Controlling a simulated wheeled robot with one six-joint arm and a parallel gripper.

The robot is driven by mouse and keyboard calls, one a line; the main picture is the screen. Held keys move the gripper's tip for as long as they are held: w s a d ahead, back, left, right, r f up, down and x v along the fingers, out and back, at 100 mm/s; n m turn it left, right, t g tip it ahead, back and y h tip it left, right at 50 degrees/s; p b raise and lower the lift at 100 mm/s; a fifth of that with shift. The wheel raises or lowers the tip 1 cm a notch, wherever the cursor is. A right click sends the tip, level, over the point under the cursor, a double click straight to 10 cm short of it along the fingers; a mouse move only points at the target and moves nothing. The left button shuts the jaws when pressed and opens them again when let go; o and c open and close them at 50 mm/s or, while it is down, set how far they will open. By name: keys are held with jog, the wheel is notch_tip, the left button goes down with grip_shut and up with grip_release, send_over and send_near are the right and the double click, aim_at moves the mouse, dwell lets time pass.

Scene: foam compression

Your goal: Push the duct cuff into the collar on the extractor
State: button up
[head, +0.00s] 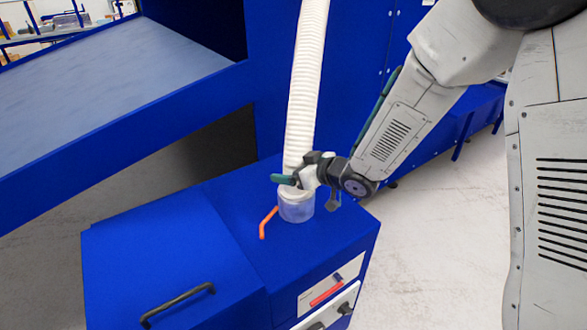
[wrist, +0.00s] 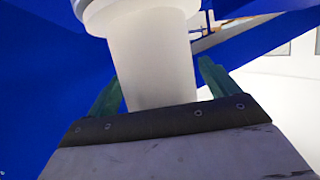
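The white ribbed duct (head: 305,75) hangs down from above to the blue extractor (head: 225,215). Its pale cuff (head: 292,190) is at the mouth of the clear collar (head: 297,210) on the extractor's top. The cuff's lower edge seems to overlap the collar's rim; how deep it sits I cannot tell. My gripper (head: 300,180) is at the cuff, just above the collar. My gripper partly hides the cuff in the head view.
An orange lever (head: 266,223) stands just left of the collar. A black handle (head: 178,303) is on the extractor's lid at the front. A blue bench with a grey top (head: 110,70) is at left. Open floor (head: 445,230) lies to the right.

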jog(key=s+d+m+g+h, duration=0.2)
jog(key=s+d+h, duration=0.4)
jog(key=d, duration=0.5)
jog(key=s+d+m+g+h, duration=0.25)
jog(key=s+d+h, duration=0.3)
jog(key=d, duration=0.65)
jog(key=s+d+r+m+g, duration=0.1)
jog(key=s+r, duration=0.4)
jog(key=s, duration=0.3)
jog(key=s+d+r+m+g+y, duration=0.1)
jog(key=s+r+m, duration=0.1)
jog(key=s+r, duration=0.3)
jog(key=s+d+r+m+g, duration=0.1)
jog(key=s+r, duration=0.4)
jog(key=s, duration=0.6)
jog(key=shift+r+m, duration=0.25)
jog(key=shift+m, duration=0.4)
jog(key=shift+s, duration=0.1)
jog(key=shift+c, duration=0.4)
